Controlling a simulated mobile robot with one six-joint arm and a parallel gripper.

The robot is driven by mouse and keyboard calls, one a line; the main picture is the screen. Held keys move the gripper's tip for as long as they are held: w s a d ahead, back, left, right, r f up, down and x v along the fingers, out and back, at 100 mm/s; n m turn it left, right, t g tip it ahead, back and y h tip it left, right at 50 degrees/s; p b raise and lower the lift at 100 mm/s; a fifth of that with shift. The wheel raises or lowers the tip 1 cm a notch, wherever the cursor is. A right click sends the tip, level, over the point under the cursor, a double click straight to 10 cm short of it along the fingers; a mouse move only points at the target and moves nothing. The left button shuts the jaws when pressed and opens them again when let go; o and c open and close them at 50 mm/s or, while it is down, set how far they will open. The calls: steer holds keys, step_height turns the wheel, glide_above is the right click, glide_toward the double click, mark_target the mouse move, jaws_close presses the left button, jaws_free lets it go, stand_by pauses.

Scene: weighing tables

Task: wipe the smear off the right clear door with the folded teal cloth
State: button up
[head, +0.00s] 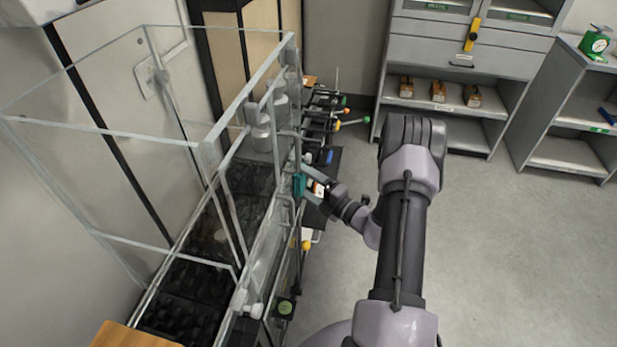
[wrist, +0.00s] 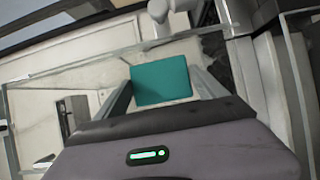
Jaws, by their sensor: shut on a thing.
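The folded teal cloth (head: 299,185) is held at the end of my arm, beside the clear cabinet's front. In the wrist view the cloth (wrist: 161,81) is a flat teal square between the two fingers. My gripper (head: 307,180) is shut on it; it also shows in the wrist view (wrist: 164,88). A clear door panel (head: 262,215) with a metal frame stands just left of the cloth. In the wrist view a clear pane (wrist: 75,72) lies beyond the gripper. I cannot tell whether the cloth touches the door. I cannot make out the smear in either view.
Several tools with coloured knobs (head: 338,124) stick out beside the cabinet. A grey shelf unit (head: 412,112) stands at the back, and another shelf (head: 566,120) with a green scale (head: 594,43) at the right. A wooden top (head: 130,336) is at lower left. The floor (head: 510,250) at right is clear.

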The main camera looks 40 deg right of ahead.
steer(key=shift+s+a, duration=0.95)
steer(key=shift+a, duration=0.2)
steer(key=shift+s+d, duration=2)
steer(key=shift+s, duration=0.15)
steer(key=shift+s+d, duration=1)
steer(key=shift+s, duration=0.15)
steer(key=shift+w+a, duration=0.1)
steer(key=shift+w+a+p, duration=0.65)
steer(key=shift+w+a, duration=1.55)
steer(key=shift+w, duration=0.2)
steer(key=shift+w+a, duration=0.65)
steer(key=shift+w, duration=0.1)
